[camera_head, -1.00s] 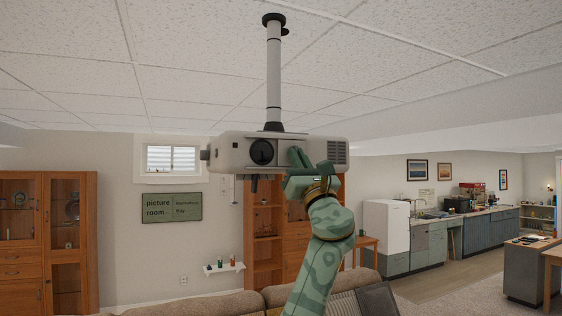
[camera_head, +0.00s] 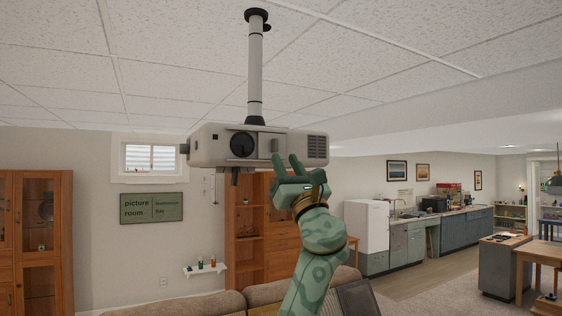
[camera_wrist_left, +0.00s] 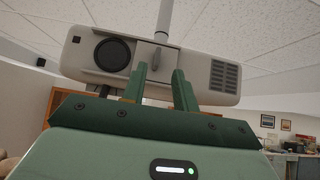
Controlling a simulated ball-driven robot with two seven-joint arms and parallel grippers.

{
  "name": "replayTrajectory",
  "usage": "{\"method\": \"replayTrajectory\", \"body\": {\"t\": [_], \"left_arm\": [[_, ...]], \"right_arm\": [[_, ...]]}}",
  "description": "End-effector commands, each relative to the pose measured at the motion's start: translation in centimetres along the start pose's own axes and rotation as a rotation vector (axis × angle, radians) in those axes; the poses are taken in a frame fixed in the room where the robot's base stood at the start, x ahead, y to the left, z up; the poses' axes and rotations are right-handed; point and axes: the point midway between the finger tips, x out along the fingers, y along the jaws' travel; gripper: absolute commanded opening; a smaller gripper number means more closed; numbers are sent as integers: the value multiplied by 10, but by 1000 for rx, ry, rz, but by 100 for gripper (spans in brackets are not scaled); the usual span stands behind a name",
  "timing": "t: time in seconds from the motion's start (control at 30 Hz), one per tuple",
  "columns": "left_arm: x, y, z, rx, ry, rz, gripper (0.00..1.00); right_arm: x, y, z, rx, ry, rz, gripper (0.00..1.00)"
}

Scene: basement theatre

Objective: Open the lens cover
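The white-grey projector (camera_head: 205,150) hangs from a ceiling pole. Its round black lens (camera_head: 243,144) shows uncovered at the left of the front, also in the left wrist view (camera_wrist_left: 113,54). Right of the lens, a pale plate with a small upright grey tab (camera_head: 275,146) looks like the lens cover, slid clear of the lens; the tab also shows in the left wrist view (camera_wrist_left: 156,57). My green left gripper (camera_head: 285,158) is open and empty just below and in front of the tab, fingers pointing up (camera_wrist_left: 161,70). My right gripper is out of view.
The ceiling pole (camera_head: 255,65) rises above the projector. A sofa (camera_head: 200,304) stands low in front, and wooden cabinets (camera_head: 40,240) line the back wall. The air on both sides of the projector is clear.

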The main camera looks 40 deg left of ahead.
Motion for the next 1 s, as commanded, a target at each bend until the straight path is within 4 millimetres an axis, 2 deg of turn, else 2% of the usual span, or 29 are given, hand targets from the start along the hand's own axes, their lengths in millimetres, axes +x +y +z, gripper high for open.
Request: {"method": "replayTrajectory", "body": {"t": [0.03,0.2,0.4,0.6,1.0], "left_arm": [[-20,-1,-5,-3,2,-2,29],[-66,-2,-5,-2,1,-3,29],[-104,-2,-3,-1,0,-3,29],[-118,-2,-1,0,0,-1,29],[-118,-2,0,0,0,-1,29]], "right_arm": [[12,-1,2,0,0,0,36],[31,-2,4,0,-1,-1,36],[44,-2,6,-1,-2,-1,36],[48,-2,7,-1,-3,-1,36],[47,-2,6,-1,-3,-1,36]]}}
